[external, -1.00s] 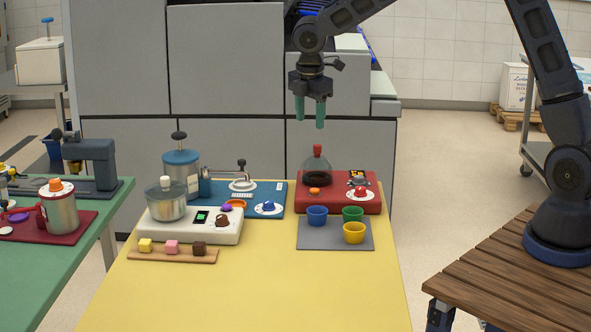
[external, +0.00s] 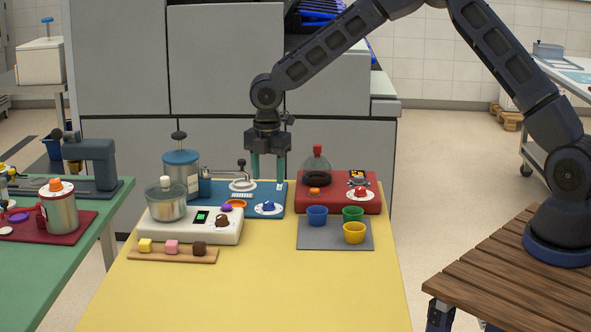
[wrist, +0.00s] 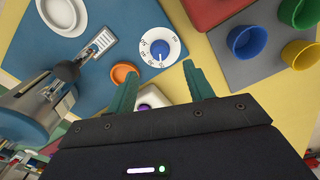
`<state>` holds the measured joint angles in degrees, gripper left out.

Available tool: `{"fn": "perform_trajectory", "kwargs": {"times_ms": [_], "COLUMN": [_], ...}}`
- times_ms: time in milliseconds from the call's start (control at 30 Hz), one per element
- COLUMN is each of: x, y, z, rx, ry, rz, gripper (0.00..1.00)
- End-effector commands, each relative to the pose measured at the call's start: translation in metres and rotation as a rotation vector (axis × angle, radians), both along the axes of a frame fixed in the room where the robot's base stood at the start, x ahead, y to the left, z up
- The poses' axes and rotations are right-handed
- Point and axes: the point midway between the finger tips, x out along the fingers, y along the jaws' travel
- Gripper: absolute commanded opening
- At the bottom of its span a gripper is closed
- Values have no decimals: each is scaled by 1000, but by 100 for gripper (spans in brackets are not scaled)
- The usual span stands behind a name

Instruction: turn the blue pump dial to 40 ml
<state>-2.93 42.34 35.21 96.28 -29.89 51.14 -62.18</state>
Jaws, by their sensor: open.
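The blue pump dial (external: 268,207) is a blue knob on a white numbered disc, at the right front of the blue pump's base (external: 285,186). The wrist view shows the dial (wrist: 160,48) uncovered, just beyond and between my fingertips; the numbers are too small to read surely. My gripper (external: 268,178) points down with its two green fingers apart and empty, above the blue base and clear of the dial. The fingers also show in the wrist view (wrist: 158,78). The blue pump's canister (external: 181,172) stands at the left of that base.
A red machine (external: 338,204) with a glass dome and red dial stands to the right. A grey mat (external: 320,242) holds blue, green and yellow cups. A white machine (external: 190,231) with a brown knob stands front left, behind a wooden board (external: 172,256). The yellow table's front is clear.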

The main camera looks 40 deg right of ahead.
Motion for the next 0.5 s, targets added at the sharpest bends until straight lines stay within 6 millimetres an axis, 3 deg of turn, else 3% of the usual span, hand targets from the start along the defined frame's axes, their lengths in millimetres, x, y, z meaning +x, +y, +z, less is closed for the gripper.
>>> {"fn": "perform_trajectory", "kwargs": {"times_ms": [200, 500], "x": [0, 0], "y": [0, 0], "z": [-39, -69], "rx": [-1, 0], "ry": [2, 0], "rz": [0, 0], "gripper": [52, 52]}}
